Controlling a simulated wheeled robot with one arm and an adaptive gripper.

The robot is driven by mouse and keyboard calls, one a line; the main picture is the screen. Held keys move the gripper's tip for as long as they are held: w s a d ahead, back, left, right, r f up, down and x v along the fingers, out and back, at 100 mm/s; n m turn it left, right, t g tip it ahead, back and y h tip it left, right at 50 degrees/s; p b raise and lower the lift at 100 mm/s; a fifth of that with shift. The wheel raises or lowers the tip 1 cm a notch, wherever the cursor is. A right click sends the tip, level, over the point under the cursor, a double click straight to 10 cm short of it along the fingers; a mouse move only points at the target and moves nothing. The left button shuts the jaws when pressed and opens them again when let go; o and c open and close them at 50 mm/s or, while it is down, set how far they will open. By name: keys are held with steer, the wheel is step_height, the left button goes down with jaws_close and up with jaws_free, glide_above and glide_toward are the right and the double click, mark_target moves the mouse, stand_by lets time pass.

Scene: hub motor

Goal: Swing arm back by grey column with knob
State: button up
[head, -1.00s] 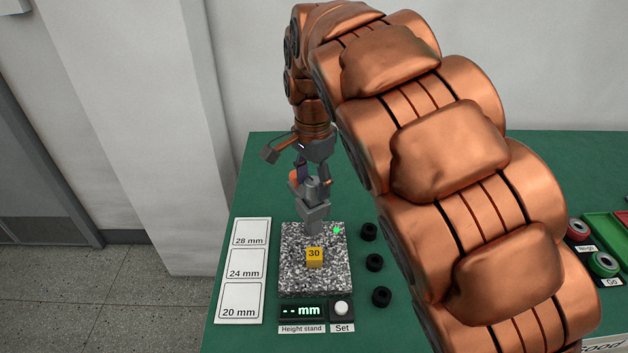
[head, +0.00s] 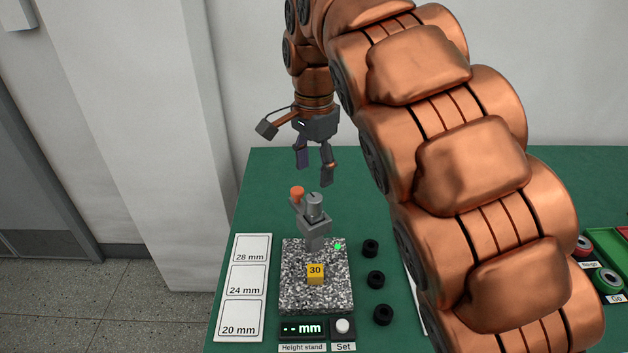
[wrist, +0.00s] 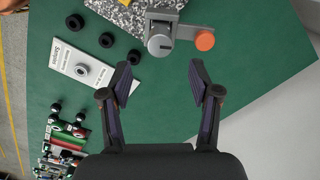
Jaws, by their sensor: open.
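The grey column (head: 315,228) stands on the speckled stone plate (head: 290,265) of the height stand. An orange knob (head: 297,191) sits on its arm at the upper left. In the wrist view the orange knob (wrist: 204,40) shows right of the grey column head (wrist: 160,40). My gripper (head: 315,168) is above the column and knob, open and empty. In the wrist view my gripper (wrist: 160,80) has its fingers spread, with the column head and knob beyond the fingertips and apart from them. A yellow block marked 30 (head: 315,274) sits on the plate.
Several black rings (head: 376,279) lie right of the plate. Cards marked 28, 24 and 20 mm (head: 246,280) lie left. A display (head: 304,328) and Set button (head: 343,326) are in front. Labelled ring spools (head: 606,281) stand at far right. Green table behind the column is clear.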

steer(key=shift+r, duration=2.15)
